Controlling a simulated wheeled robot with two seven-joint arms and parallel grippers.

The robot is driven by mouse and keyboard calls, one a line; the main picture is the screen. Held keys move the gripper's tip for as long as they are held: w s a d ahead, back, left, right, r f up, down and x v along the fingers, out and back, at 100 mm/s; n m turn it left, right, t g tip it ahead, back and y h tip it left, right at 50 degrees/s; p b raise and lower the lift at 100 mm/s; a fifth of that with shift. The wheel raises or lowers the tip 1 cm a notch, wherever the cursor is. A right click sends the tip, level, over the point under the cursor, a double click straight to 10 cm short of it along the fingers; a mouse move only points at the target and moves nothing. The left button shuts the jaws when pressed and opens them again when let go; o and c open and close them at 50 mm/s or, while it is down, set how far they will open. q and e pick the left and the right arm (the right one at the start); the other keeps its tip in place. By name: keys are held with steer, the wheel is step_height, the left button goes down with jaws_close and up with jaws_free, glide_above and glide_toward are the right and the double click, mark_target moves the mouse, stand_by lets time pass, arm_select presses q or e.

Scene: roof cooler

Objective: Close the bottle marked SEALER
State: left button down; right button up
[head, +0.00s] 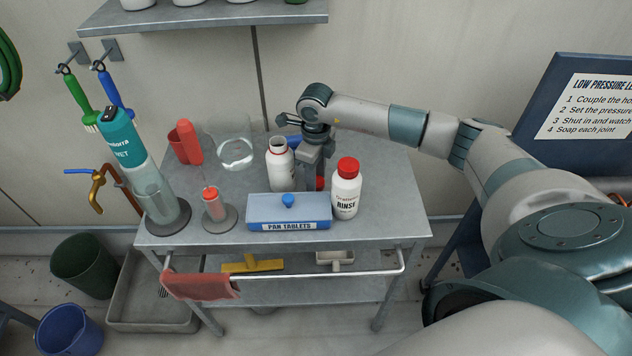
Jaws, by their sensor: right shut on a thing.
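An open white bottle (280,168) without a cap stands upright on the cart top. Its label is mostly turned away or hidden, so I cannot read SEALER on it. My right gripper (315,180) points down just right of this bottle and is shut on a red cap (320,184), which shows only partly behind the fingers and the bottle marked RINSE. I cannot tell whether the cap touches the cart top. The RINSE bottle (345,196) stands right of the gripper with its own red cap on. My left gripper is not in view.
A blue PAN TABLETS box (289,219) stands in front of the bottles. Left on the cart (390,205) are a red holder (186,143), a glass bowl (235,150), a small red-topped container (213,205) and a tall teal-topped cylinder (130,145). The cart's right side is clear.

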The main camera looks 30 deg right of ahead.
steer(key=shift+r, duration=0.45)
step_height(320, 180, up, 9)
steer(key=b, duration=0.3)
steer(key=shift+b, duration=0.3)
